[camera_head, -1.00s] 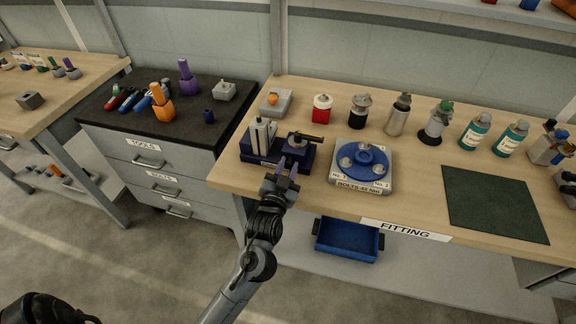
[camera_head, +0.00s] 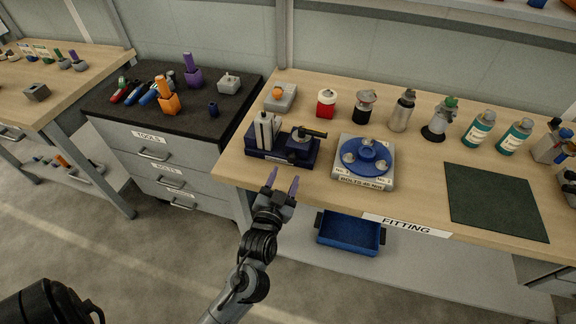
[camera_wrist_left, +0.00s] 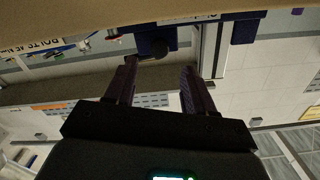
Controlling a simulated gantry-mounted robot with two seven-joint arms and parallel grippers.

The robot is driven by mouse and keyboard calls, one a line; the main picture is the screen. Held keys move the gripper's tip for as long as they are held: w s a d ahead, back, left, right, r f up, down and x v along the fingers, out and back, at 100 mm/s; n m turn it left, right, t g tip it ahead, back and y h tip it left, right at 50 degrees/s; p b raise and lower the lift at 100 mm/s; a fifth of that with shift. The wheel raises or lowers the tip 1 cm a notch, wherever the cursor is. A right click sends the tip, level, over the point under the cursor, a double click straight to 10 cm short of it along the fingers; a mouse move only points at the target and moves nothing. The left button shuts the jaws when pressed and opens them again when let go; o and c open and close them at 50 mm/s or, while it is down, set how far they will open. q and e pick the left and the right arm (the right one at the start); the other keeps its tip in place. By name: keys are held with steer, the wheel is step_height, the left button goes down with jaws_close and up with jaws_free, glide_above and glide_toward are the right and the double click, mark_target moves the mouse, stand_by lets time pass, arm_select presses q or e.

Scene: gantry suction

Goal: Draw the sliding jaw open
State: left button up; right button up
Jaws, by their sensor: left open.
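A dark blue vise (camera_head: 262,155) stands near the left front edge of the wooden bench. It has an upright silver-grey block (camera_head: 265,131) at its left and a dark blue jaw block (camera_head: 300,147) with a black handle (camera_head: 312,134) at its right. A gap shows between the two blocks. My left gripper (camera_head: 284,180) is open and empty, in front of the bench edge and below the vise, apart from it. In the left wrist view its two fingers (camera_wrist_left: 158,72) stand apart, with part of the blue vise (camera_wrist_left: 152,42) beyond them. My right gripper is out of view.
A grey fixture with a blue disc (camera_head: 366,155) stands right of the vise. Bottles and canisters line the bench behind it. A dark green mat (camera_head: 494,203) lies at right. A blue bin (camera_head: 350,233) hangs under the edge; a drawer cabinet (camera_head: 170,160) stands left.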

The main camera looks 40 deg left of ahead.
arm_select(q)
steer(key=shift+p+v, duration=0.3)
steer(key=shift+v, duration=1.95)
steer(key=s+d+f+m+g+h+p, duration=0.2)
steer(key=s+d+f+g+h, duration=0.3)
steer(key=s, duration=0.4)
steer(key=s+d+f+m+g+h+p, duration=0.1)
steer(key=s+d+f+g+h+p, duration=0.2)
steer(key=s+g, duration=0.55)
steer(key=w+p+v, duration=0.2)
steer(key=p+v, duration=0.9)
steer(key=p, duration=0.1)
steer(key=w+r+p+v, duration=0.1)
steer(key=w+p+v, duration=0.2)
steer(key=p+v, duration=0.9)
steer(key=w+r+p+v, duration=0.1)
steer(key=w+p+v, duration=0.2)
steer(key=p+v, duration=0.9)
steer(key=shift+d+m+t, duration=0.3)
steer(key=shift+d+t, duration=0.15)
steer(key=shift+d, duration=0.3)
